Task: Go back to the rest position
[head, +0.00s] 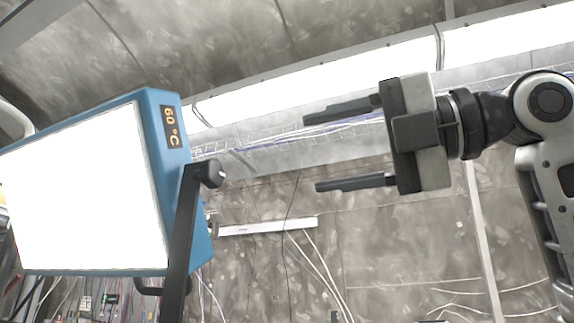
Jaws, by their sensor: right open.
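My right gripper (318,152) is in the right half of the head view, raised in front of the far wall. Its two dark fingers point left and stand well apart, with nothing between them. Its arm comes in from the right edge. My left gripper is not in view.
A blue-framed panel (158,225) with a bright white face and a "60 °C" display stands at the left, on a dark bracket (183,245). A clear gap lies between it and my right gripper. Cables (322,265) hang on the wall below a white bar (268,227).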

